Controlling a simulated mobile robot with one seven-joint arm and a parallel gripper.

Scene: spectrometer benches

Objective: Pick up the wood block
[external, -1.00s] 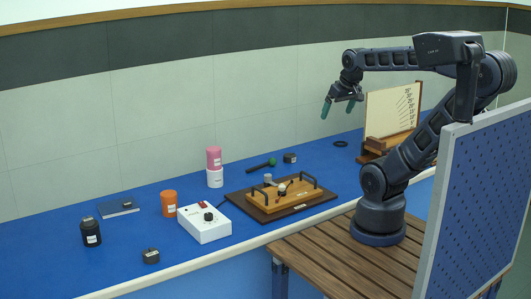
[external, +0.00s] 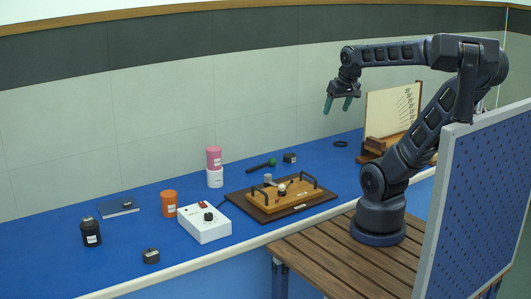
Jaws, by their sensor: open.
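My gripper (external: 338,104) hangs over the back right of the blue bench, fingers pointing down, apart and empty. It is well above the bench top and left of an upright angle-scale board (external: 392,112). Wooden pieces (external: 390,143) stand at the foot of that board, partly hidden by my arm. I cannot tell whether one of them is a separate wood block. A flat wooden board with two black handles (external: 283,193) lies on a dark base mid-bench, well below and left of my gripper.
The blue bench (external: 120,240) also holds a white control box (external: 204,224), orange jar (external: 169,204), pink-and-white stacked jars (external: 214,167), black jar (external: 91,231), dark rod (external: 261,165) and black ring (external: 341,144). A perforated panel (external: 480,210) stands front right.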

